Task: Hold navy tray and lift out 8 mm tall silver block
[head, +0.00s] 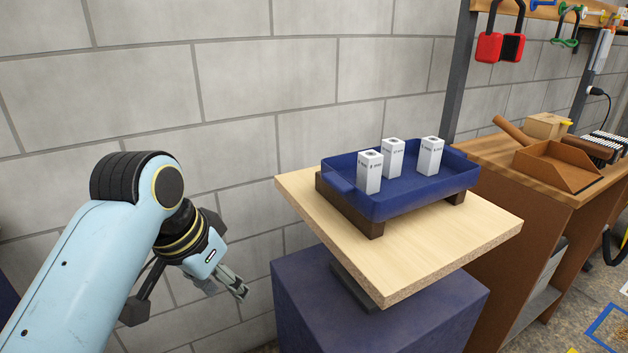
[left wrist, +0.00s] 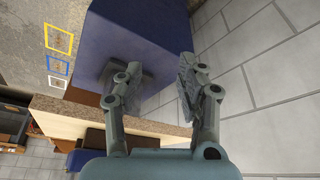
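The navy tray (head: 420,191) sits level on dark brown supports on a pale wooden board. Three silver-white blocks stand upright in it: a left block (head: 369,176), a middle block (head: 391,160) and a right block (head: 431,156). Their printed labels are too small to read surely, so I cannot tell which is 8 mm. My left gripper (head: 238,289) hangs left of the board and below its top, apart from the tray. In the left wrist view its fingers (left wrist: 158,78) are spread with nothing between them. My right gripper is not in view.
The board (head: 415,263) overhangs a navy pedestal (head: 385,318). A grey block wall (head: 250,90) stands close behind. On the right, a workbench (head: 498,158) carries a brown dustpan (head: 557,165) and brushes. Padlocks (head: 488,47) hang above it. Bare board lies in front of the tray.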

